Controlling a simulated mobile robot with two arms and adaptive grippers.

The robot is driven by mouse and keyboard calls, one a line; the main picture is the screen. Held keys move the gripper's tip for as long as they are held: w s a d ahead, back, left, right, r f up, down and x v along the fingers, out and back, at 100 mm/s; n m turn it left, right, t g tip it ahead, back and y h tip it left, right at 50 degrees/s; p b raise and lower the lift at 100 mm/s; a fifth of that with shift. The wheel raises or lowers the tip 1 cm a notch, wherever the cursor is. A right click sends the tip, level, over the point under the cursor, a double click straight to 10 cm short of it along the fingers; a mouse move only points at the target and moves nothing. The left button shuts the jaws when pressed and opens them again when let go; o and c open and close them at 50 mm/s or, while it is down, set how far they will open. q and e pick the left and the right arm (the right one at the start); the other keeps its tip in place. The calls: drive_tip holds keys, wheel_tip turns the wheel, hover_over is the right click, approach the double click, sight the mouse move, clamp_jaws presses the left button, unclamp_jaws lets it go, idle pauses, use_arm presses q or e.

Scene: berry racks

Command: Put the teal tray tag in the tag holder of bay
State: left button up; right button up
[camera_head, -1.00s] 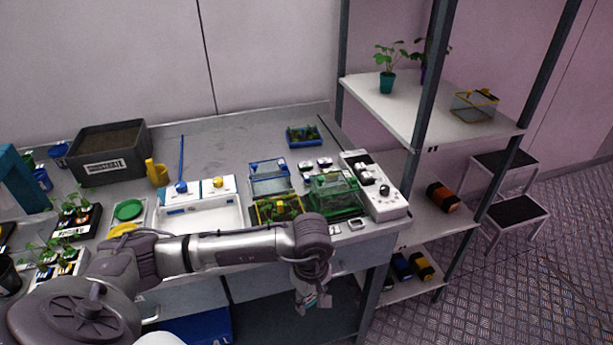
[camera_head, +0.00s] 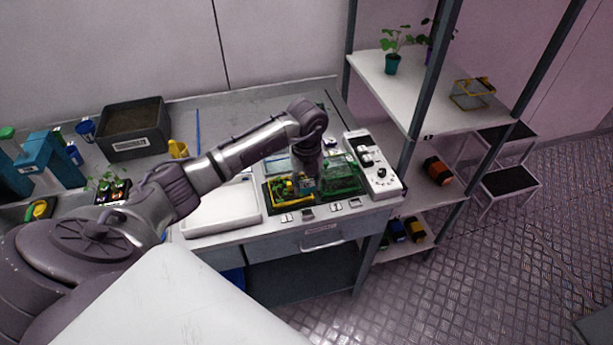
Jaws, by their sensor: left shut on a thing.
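My left gripper (camera_head: 320,192) points down over the bench's front, at the gap between a yellow-rimmed tray (camera_head: 292,205) with plants and a green tray with a clear cover (camera_head: 346,188). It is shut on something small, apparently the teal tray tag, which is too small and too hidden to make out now. Small tag holders (camera_head: 308,214) sit along the bench's front edge, below the trays; another pair (camera_head: 336,207) is a little to the right. Their writing cannot be read. My right gripper is not in view.
A white console with knobs (camera_head: 383,182) stands right of the green tray. A white basin (camera_head: 222,212) lies to the left. A dark soil crate (camera_head: 135,143) is at the back left.

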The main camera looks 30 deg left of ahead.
sight(307, 214)
use_arm(q)
drive_tip(key=shift+f+b, duration=3.95)
drive_tip(key=shift+f, duration=1.35)
drive_tip(key=o, duration=0.9)
wheel_tip(307, 214, up, 12)
drive_tip(key=p, duration=0.9)
drive_tip(key=shift+r, duration=0.1)
